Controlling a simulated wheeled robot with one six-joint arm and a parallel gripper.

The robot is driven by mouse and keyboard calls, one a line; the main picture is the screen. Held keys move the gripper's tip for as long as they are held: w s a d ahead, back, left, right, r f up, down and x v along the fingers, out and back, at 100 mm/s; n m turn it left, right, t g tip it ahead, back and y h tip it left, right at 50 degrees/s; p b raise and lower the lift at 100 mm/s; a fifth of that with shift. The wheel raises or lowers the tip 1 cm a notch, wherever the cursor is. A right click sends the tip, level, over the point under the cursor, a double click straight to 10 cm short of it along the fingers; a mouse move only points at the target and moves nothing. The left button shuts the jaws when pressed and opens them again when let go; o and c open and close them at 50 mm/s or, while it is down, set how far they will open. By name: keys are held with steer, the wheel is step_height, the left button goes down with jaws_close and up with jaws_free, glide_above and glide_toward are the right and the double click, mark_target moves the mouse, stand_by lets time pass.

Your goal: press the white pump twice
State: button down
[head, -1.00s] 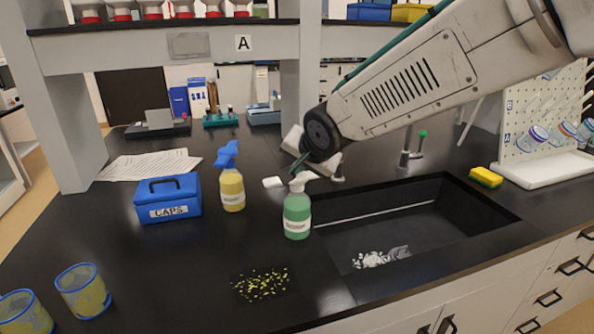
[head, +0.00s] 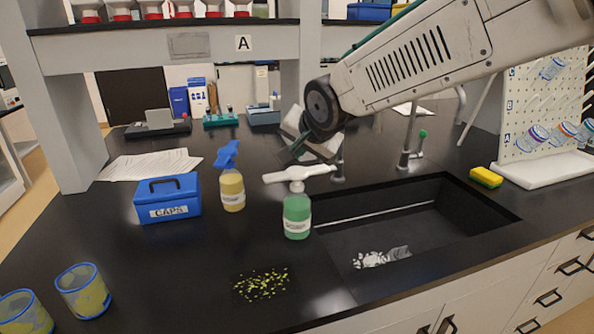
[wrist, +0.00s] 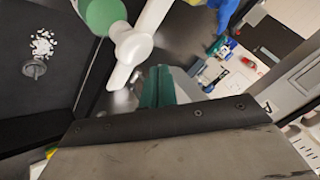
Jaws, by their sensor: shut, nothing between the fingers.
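The white pump (head: 299,176) tops a green bottle (head: 297,215) with a pale label, standing upright at the left edge of the sink. Its head shows as a wide white bar. In the wrist view the pump (wrist: 131,46) lies just left of my fingertips, above the green bottle (wrist: 101,14). My gripper (head: 291,153) points down-left in the head view, with its teal fingers above the pump and a visible gap to it. The fingers also show in the wrist view (wrist: 158,86), shut and empty.
A yellow bottle with a blue spray head (head: 232,190) and a blue CAPS box (head: 168,198) stand to the left. The sink (head: 420,225) opens to the right, with taps (head: 408,140) behind it. Yellow-green bits (head: 262,284) lie in front.

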mark_target(299, 173)
steer(key=shift+r, duration=1.8)
